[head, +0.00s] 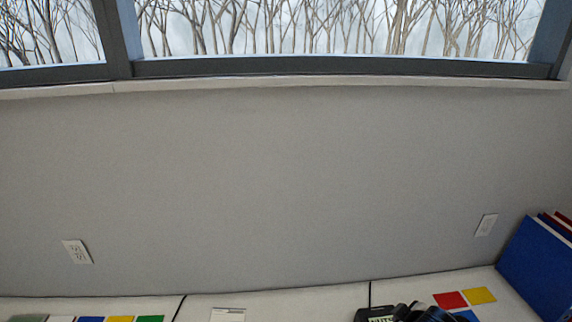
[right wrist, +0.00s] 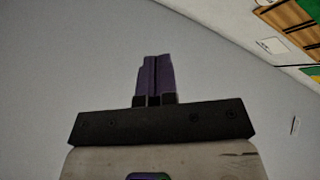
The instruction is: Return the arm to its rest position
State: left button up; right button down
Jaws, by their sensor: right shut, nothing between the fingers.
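My right gripper (right wrist: 155,62) shows in the right wrist view, with its two purple fingers pressed together and nothing between them. Grey wall lies behind the fingertips, and they touch nothing that I can see. In the head view, a dark rounded shape (head: 424,313) shows at the bottom edge; it is cut off and I cannot tell whether it is part of my arm. My left gripper is in neither view.
A white worktop (head: 270,301) runs along the wall, with a black bin labelled NUTS (head: 376,315), a red card (head: 450,300), a yellow card (head: 479,296) and blue binders (head: 540,265) at right. Several coloured cards lie at left. A window (head: 330,30) is above.

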jog(key=s+a+m+t, duration=0.1)
jog(key=s+a, duration=0.2)
jog(key=s, duration=0.4)
jog(key=s+a+m+t, duration=0.1)
jog(key=s+a+m, duration=0.15)
jog(key=s, duration=0.55)
jog(key=s+a+f+m+g, duration=0.1)
jog(key=s+f+g, duration=0.2)
jog(key=s+f, duration=0.45)
jog(key=s+a+f+m+g, duration=0.1)
jog(key=s+f+g, duration=0.3)
jog(key=s, duration=0.7)
notch_tip(320, 180, up, 19)
jog(key=t+p, duration=0.1)
jog(key=p, duration=1.8)
jog(key=shift+s+y+p, duration=0.2)
jog(key=shift+y+p, duration=0.15)
jog(key=shift+y, duration=0.05)
jog(key=shift+a+f+n, duration=0.1)
jog(key=shift+n, duration=0.15)
jog(key=shift+s, duration=0.15)
